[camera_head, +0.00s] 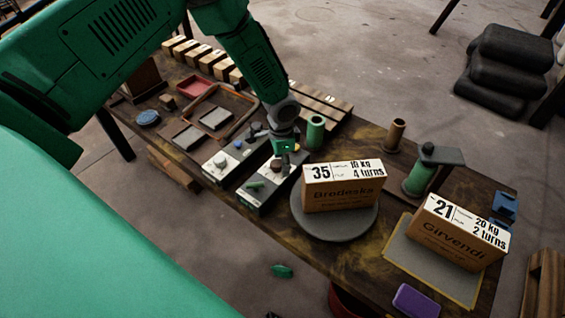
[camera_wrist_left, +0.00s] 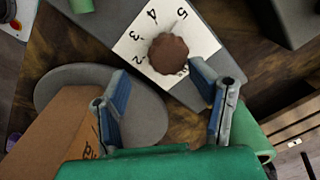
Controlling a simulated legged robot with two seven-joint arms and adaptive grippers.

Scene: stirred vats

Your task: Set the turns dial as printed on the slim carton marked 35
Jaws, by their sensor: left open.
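The slim carton marked 35 (camera_head: 343,195) stands on a round grey disc (camera_head: 335,228). Its top label reads "4 turns". The turns dial is a brown round knob (camera_wrist_left: 168,53) on a white plate with numbers including 2, 3, 4 and 5. In the head view the knob (camera_head: 285,159) is partly hidden under my left gripper (camera_head: 286,147). In the left wrist view that gripper (camera_wrist_left: 162,88) is open, its blue-padded fingers apart on either side below the knob, with nothing held. My right gripper is not in view.
A carton marked 21 (camera_head: 455,235) reads "2 turns" and stands at the right. Another white-topped control box (camera_head: 221,165) is left of the dial's box. A green cylinder (camera_head: 315,132) stands close behind the gripper. A purple block (camera_head: 415,300) lies near the front edge.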

